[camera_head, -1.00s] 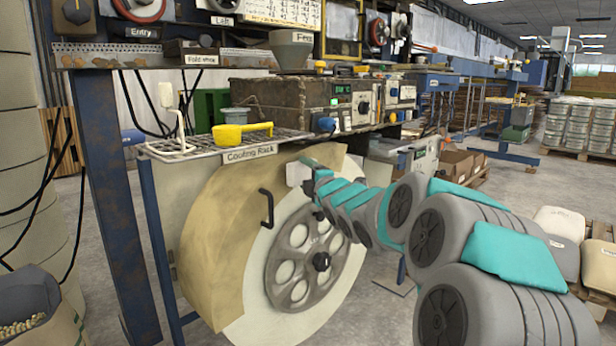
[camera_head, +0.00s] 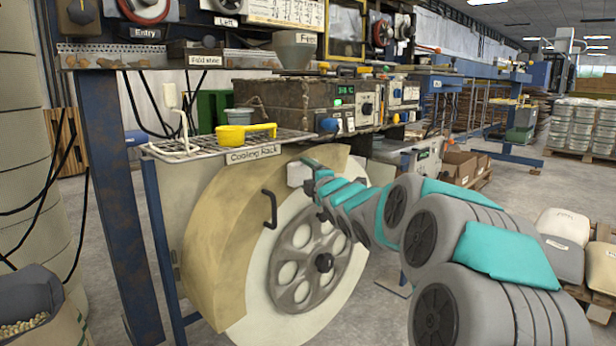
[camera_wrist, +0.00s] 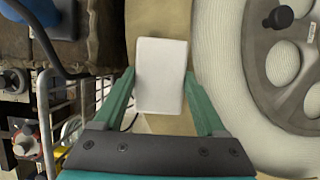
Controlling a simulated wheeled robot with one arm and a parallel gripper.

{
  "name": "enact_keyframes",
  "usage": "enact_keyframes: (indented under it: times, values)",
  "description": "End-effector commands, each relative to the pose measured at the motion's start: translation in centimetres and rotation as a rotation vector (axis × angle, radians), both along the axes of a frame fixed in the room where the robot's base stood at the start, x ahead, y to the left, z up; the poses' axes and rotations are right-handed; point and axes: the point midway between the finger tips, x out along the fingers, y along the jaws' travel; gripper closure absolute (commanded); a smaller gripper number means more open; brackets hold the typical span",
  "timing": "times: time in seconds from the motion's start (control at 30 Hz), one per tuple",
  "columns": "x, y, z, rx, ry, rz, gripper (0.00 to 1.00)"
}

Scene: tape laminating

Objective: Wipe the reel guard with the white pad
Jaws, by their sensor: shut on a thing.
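The reel guard (camera_head: 222,245) is a large tan curved cover around the left and top of the reel, with a black handle on its face. My gripper (camera_wrist: 160,95) is shut on the white pad (camera_wrist: 161,72), a pale block between its two teal fingers in the wrist view. In the head view the white pad (camera_head: 299,173) shows at the end of my grey and teal arm, at the guard's upper right part. The tan guard lies behind the pad in the wrist view. Whether the pad touches it I cannot tell.
A spoked grey reel wheel (camera_head: 307,258) with a black hub sits right of the guard. Above is the wire cooling rack (camera_head: 228,146) with a yellow scoop (camera_head: 244,132). A worn metal box (camera_head: 277,101) stands behind the rack. A blue post (camera_head: 122,200) rises at left.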

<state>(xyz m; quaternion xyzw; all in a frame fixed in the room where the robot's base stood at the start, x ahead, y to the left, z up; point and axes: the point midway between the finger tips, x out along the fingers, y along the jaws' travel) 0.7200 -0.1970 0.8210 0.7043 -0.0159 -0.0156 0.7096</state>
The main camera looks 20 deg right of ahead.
Motion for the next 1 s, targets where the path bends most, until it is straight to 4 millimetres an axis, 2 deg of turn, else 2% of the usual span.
enact_keyframes:
  times: [0.67, 1.0]
  values:
    - [1.0, 0.3, 0.1, -0.001, -0.002, 0.000, 0.80]
    - [1.6, -1.7, 0.3, 0.000, 0.002, -0.003, 0.80]
